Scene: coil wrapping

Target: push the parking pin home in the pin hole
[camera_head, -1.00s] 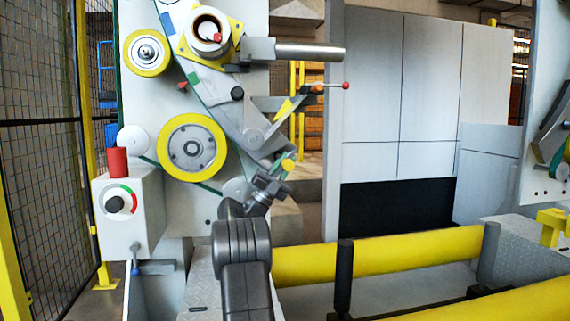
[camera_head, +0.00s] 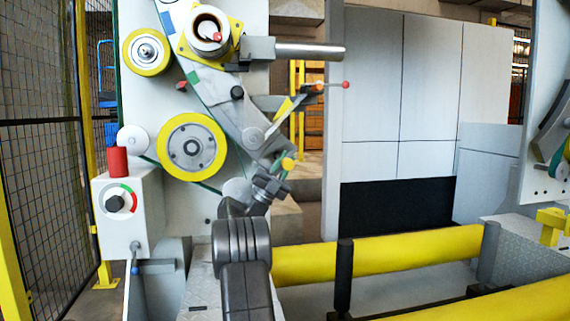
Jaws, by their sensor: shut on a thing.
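A small round yellow knob (camera_head: 288,164), which I take to be the parking pin's head, sits at the lower right end of the grey slanted arm (camera_head: 235,112) on the machine face. My gripper (camera_head: 281,170) is at this knob and closed on it, seen from behind and below. The pin's shank and the pin hole are hidden, so I cannot tell how deep the pin sits.
A yellow roller (camera_head: 190,147) and a grey spindle (camera_head: 310,51) stick out near the slanted arm. A red-knobbed lever (camera_head: 345,85) is above my gripper. A control box (camera_head: 130,212) stands at left, and a thick yellow bar (camera_head: 400,250) runs low to the right.

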